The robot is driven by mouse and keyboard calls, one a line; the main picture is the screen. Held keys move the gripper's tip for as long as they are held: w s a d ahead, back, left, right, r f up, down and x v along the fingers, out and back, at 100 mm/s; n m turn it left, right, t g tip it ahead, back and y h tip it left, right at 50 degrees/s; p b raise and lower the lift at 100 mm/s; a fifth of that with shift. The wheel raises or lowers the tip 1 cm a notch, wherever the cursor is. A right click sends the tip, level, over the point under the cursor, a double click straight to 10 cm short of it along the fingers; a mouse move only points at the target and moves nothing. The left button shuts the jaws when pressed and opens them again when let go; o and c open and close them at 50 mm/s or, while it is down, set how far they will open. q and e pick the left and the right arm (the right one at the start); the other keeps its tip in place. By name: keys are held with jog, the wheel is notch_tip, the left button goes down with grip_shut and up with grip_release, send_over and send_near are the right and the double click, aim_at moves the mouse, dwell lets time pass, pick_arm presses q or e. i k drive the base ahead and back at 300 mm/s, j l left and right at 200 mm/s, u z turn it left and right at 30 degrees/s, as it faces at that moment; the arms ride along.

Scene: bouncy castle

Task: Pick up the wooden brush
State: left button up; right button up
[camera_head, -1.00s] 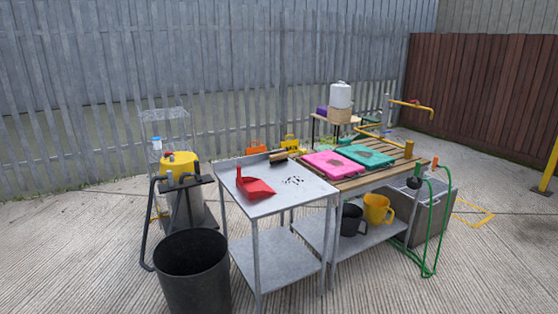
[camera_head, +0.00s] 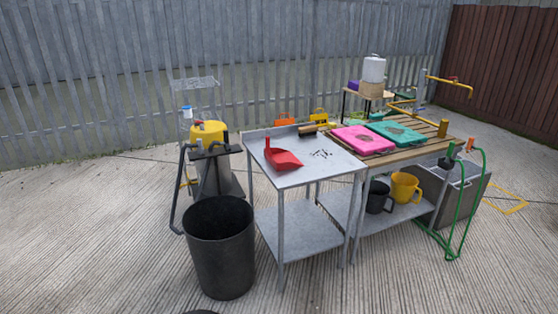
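The wooden brush (camera_head: 308,129) lies at the back right of the grey metal table (camera_head: 295,179). Its dark bristled head is toward the left, and a light wooden handle appears to point right toward the slatted wooden table. A red dustpan (camera_head: 283,157) lies on the same metal table, in front and to the left of the brush. Neither of my grippers is in view.
A black bin (camera_head: 219,249) stands in front left of the metal table, with a yellow-topped vacuum (camera_head: 209,131) behind it. Pink (camera_head: 361,140) and green (camera_head: 396,134) cases lie on the slatted table to the right.

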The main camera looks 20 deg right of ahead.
aim_at(310, 130)
jog(key=i+l, duration=0.2)
jog(key=i+l+u, duration=0.1)
jog(key=l, duration=0.35)
jog(key=i+l, duration=0.25)
